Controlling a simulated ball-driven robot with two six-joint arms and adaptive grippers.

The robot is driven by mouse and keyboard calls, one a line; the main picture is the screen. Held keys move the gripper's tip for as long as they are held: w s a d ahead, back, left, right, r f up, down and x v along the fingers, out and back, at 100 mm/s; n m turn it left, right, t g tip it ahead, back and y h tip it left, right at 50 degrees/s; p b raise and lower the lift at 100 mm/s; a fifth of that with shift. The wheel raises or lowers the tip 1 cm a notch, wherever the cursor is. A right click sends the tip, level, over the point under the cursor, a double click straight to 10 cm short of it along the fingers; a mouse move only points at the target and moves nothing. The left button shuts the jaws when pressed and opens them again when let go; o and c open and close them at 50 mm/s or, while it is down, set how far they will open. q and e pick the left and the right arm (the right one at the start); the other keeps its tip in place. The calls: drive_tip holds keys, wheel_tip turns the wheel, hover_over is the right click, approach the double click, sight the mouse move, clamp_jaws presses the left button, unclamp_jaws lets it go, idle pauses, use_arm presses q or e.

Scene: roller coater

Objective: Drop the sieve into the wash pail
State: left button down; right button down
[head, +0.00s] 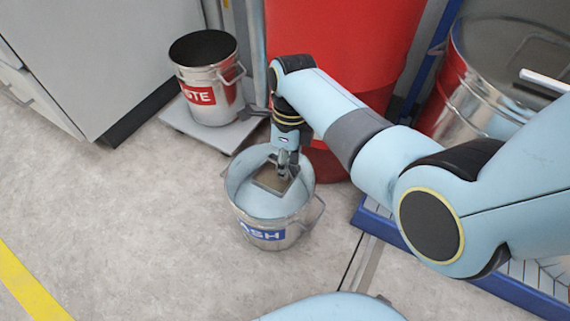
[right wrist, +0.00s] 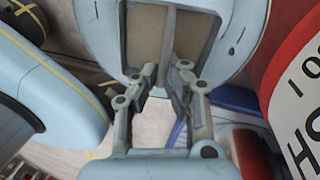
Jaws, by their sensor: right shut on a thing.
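The wash pail (head: 283,232) is a metal bucket with a blue label and side handles, standing on the floor. Its inside looks pale blue. My right gripper (head: 284,168) points down over the pail's mouth and is shut on the sieve (head: 270,180), a small square frame with a tan mesh. The sieve lies within the outline of the pail's opening; I cannot tell whether it is below the rim. In the right wrist view, the sieve (right wrist: 146,36) shows beyond the fingers (right wrist: 174,68), with the pale pail interior around it. My left gripper is out of view.
A waste pail (head: 202,100) with a red label stands on a grey platform (head: 214,132) behind left. A large red drum (head: 340,40) stands close behind the wash pail. A metal drum (head: 480,95) is at the right. The floor to the left is clear.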

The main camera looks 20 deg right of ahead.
drive_tip(key=shift+r, duration=0.1)
drive_tip(key=c, duration=1.4)
unclamp_jaws()
wheel_tip(320, 180, up, 12)
drive_tip(key=w+d, duration=0.1)
drive_tip(key=shift+w+d, duration=0.25)
drive_tip(key=shift+w, duration=0.15)
